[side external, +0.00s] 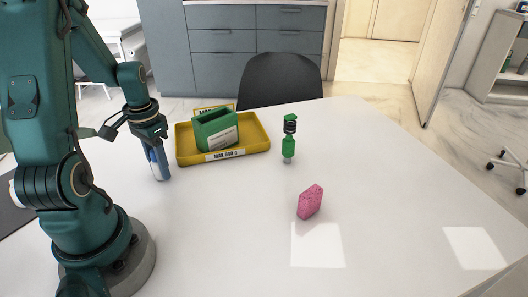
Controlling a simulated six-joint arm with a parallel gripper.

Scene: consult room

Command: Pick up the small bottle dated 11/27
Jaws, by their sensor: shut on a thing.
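My gripper (152,143) is at the left of the white table, beside the yellow tray. It is shut on a small bottle (160,171), which hangs below the jaws and shows blue and white, slightly tilted. Its lower end is near the tabletop; I cannot tell whether it touches. Its upper part is hidden by the jaws, and no date can be read on it. A green and black upright item (289,140) with a clear lower part stands right of the tray; I cannot tell whether it is a bottle.
A pink block (310,201) lies at the middle front. A dark chair (280,79) stands behind the table. The right side of the white table (400,180) is clear.

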